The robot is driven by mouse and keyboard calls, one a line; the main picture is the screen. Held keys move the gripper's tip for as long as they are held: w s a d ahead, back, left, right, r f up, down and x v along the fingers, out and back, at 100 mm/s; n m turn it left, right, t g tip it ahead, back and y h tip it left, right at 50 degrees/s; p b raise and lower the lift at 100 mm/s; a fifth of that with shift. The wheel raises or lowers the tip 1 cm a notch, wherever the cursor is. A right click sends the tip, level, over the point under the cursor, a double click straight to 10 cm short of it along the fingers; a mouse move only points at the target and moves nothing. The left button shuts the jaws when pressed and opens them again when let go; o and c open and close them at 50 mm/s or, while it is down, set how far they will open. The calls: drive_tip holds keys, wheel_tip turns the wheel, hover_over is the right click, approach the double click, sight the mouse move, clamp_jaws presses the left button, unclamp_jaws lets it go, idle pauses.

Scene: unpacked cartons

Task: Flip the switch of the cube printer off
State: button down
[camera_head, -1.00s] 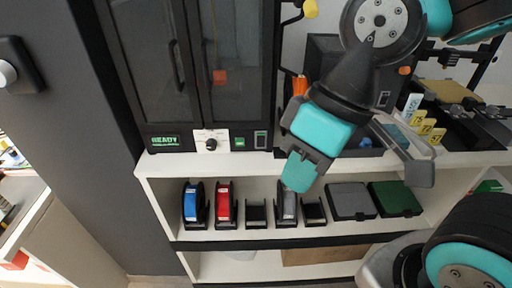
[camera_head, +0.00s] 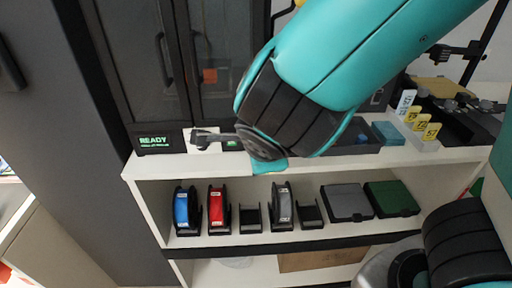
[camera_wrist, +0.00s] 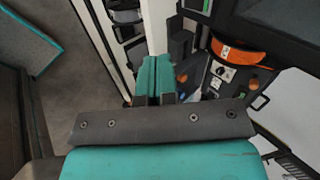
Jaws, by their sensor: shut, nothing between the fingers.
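A tall dark cabinet-like printer (camera_head: 135,62) with glass doors stands on the shelf top at upper left in the head view. A green READY display (camera_head: 154,141) is on its base. The switch area further right is hidden behind my arm. My gripper (camera_wrist: 156,78) shows teal fingers pressed together and empty in the wrist view. A panel with a knob (camera_wrist: 222,73) lies to their right there, apart from them. I cannot tell which printer that panel belongs to.
The shelf below holds a blue spool (camera_head: 186,211), a red spool (camera_head: 218,209), a grey spool (camera_head: 281,207) and a green case (camera_head: 392,198). Yellow number tags (camera_head: 421,124) stand at right. An orange part (camera_wrist: 240,56) lies near the panel.

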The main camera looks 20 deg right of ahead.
drive_tip(key=shift+w+a+r+m+t, duration=0.15)
drive_tip(key=shift+w+m+t, duration=0.2)
drive_tip(key=shift+m, duration=0.25)
drive_tip(key=x, duration=0.4)
drive_tip(key=p+x, duration=0.1)
drive_tip(key=x, duration=0.2)
drive_tip(key=w+d+r+p+x, duration=0.1)
drive_tip(key=x, duration=0.3)
drive_tip(key=shift+w+f, duration=0.2)
drive_tip(key=shift+w, duration=0.1)
drive_tip(key=shift+w+d+f+p, duration=0.2)
drive_tip(key=shift+w+p, duration=0.15)
drive_tip(key=shift+w, duration=0.35)
